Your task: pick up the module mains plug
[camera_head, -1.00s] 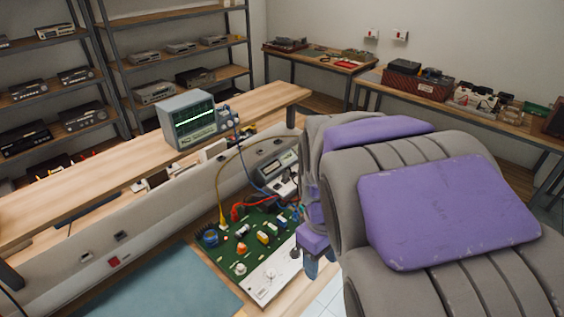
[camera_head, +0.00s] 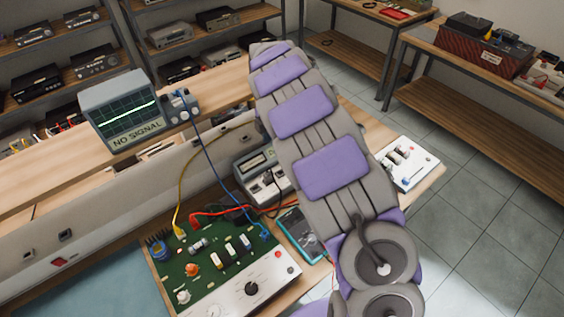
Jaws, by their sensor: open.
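The module is a green circuit board (camera_head: 205,262) with a white front panel (camera_head: 262,283) and several knobs, lying on the wooden bench. Behind it, a white socket block (camera_head: 262,188) sits beside a grey meter (camera_head: 254,164). A small dark piece (camera_head: 268,178) on the socket block may be a plug, but I cannot tell if it is the module's mains plug. My arm crosses the right half of the view and hides part of the bench. My gripper does not show.
An oscilloscope (camera_head: 122,112) reading NO SIGNAL stands on the raised shelf. A teal handheld meter (camera_head: 298,232) lies beside the module. A white switch panel (camera_head: 412,165) lies right of my arm. Yellow, blue and red leads cross the bench. Tiled floor (camera_head: 480,200) is open at right.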

